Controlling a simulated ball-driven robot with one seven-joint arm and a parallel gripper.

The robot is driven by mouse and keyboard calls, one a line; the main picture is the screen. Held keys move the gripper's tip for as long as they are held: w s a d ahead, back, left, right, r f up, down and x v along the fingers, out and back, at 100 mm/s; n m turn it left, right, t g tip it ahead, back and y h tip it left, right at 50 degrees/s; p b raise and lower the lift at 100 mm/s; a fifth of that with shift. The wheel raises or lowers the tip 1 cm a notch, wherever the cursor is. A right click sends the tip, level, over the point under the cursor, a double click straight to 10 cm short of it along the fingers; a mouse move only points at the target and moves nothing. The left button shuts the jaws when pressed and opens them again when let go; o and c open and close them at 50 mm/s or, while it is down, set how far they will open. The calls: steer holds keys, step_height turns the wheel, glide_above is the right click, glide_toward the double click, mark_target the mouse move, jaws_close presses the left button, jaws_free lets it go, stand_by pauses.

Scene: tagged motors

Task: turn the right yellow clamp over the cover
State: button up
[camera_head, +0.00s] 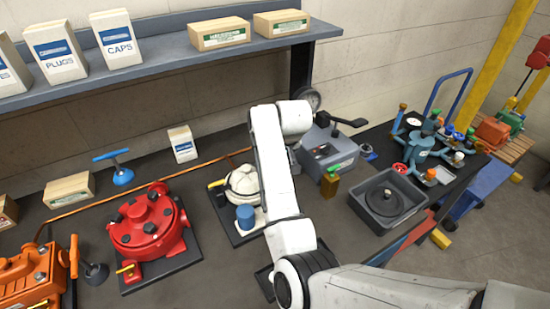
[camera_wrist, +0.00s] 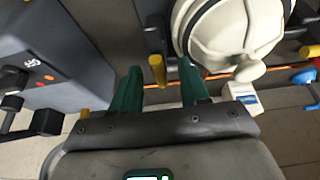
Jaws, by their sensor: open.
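The cream cover (camera_head: 243,181) sits on a dark base plate, partly hidden by my arm in the head view. It also fills the top right of the wrist view (camera_wrist: 225,35). One yellow clamp (camera_head: 216,184) shows at its left in the head view and at the right edge of the wrist view (camera_wrist: 309,51). The other yellow clamp, the right one (camera_wrist: 157,70), stands beside the cover in the wrist view; my arm hides it in the head view. My gripper (camera_wrist: 160,72) is open, its green fingers on either side of this clamp, with gaps visible.
A grey machine (camera_wrist: 50,60) stands close on the wrist view's left; it also shows in the head view (camera_head: 325,150). A red motor (camera_head: 148,225) is left of the cover. A blue cylinder (camera_head: 245,217) stands in front of it. A grey tray (camera_head: 375,222) lies right.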

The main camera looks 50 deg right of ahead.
steer(key=shift+w+f, duration=0.1)
steer(key=shift+f, duration=0.3)
jaws_close()
